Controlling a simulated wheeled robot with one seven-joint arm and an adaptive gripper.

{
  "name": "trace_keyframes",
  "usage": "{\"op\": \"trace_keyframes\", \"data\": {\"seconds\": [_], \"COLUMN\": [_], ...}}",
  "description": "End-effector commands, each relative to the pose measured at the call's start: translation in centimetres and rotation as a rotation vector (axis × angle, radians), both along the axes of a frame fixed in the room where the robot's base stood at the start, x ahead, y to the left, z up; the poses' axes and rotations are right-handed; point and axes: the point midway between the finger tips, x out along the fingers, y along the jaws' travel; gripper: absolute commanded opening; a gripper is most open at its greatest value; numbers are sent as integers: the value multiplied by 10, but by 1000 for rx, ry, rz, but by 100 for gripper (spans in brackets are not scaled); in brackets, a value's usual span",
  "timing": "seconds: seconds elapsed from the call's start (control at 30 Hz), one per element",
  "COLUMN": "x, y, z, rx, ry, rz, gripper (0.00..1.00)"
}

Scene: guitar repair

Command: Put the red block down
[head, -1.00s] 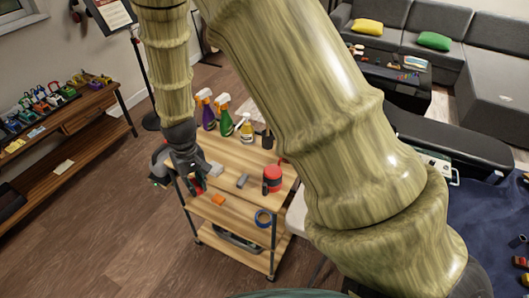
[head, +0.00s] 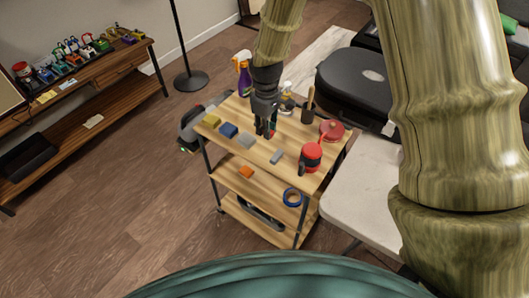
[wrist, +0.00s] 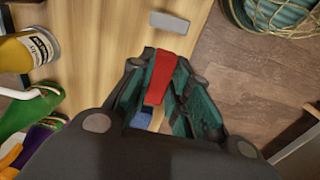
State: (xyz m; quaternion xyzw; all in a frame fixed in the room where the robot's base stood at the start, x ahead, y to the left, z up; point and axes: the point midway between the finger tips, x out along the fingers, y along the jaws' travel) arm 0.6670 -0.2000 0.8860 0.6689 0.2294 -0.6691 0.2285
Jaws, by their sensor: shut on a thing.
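My gripper (head: 265,133) is over the wooden top of the cart (head: 289,169), near its middle. It is shut on the red block (wrist: 163,75), which shows between the two dark fingers in the wrist view. In the head view only a small red bit of the block shows at the fingertips. I cannot tell whether the block touches the cart top. A grey block (head: 246,141) lies just left of the gripper, and a smaller grey block (head: 276,156) lies nearer the front.
A blue block (head: 228,130) and a yellow block (head: 211,120) lie toward the left edge. A red container (head: 311,157) and a red round object (head: 332,130) stand at right. A purple spray bottle (head: 243,74) stands behind. Bare wood shows between these things.

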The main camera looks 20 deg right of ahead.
Motion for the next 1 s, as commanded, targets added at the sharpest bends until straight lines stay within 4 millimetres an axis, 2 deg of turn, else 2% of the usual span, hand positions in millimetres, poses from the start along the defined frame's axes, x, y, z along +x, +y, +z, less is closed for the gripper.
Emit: {"op": "trace_keyframes", "data": {"seconds": [0.33,0.67,1.0], "x": [0,0,0], "y": [2,2,3], "z": [-43,-59,-91], "rx": [0,0,-1], "ry": [2,2,0], "rz": [3,3,4], "gripper": [0,0,0]}}
